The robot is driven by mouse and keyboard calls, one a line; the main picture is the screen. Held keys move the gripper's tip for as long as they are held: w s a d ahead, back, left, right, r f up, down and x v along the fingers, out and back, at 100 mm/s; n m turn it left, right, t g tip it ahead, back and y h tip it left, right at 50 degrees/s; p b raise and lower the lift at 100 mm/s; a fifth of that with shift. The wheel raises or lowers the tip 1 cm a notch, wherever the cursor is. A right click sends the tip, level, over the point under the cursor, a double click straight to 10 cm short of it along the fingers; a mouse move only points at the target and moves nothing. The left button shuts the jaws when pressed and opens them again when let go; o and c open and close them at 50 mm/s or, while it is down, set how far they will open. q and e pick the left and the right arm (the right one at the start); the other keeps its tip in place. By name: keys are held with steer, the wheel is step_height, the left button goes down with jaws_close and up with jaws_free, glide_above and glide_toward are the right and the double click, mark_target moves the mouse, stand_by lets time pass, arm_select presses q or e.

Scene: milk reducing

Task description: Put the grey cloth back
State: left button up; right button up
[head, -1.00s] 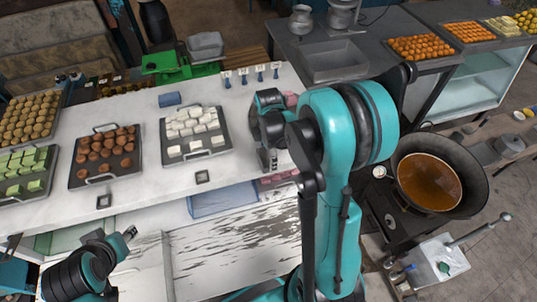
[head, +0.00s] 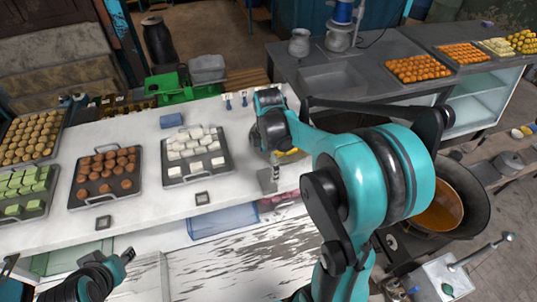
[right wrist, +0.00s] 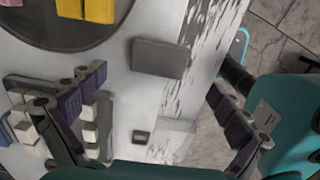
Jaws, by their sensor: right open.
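The grey cloth (right wrist: 160,58) looks like a flat grey rectangle lying on the white counter near its front edge in the right wrist view. In the head view my right arm and gripper crowd that spot, and I cannot clearly tell cloth from finger there. My right gripper (right wrist: 155,112) is open, its two fingers wide apart with nothing held. The cloth lies above the line between the fingertips in that picture, apart from both. My left gripper (head: 128,256) is at the lower left of the head view, in front of the counter; its jaw opening is too small to read.
A round dark tray (right wrist: 50,40) holds yellow and pink pieces. A tray of white cubes (head: 195,150) is left of my right gripper, with a small square dish (head: 202,198) in front. A blue folded piece (head: 171,120) lies behind. A pan of brown liquid (head: 440,208) stands right.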

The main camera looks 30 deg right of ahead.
steer(key=s+a+r+m+t, duration=0.7)
steer(key=s+a+m, duration=0.3)
steer(key=m, duration=0.5)
steer(key=shift+s+a, duration=0.4)
steer(key=shift+a, duration=0.25)
step_height(320, 180, down, 25)
steer(key=b, duration=2.5)
steer(key=shift+f, duration=0.15)
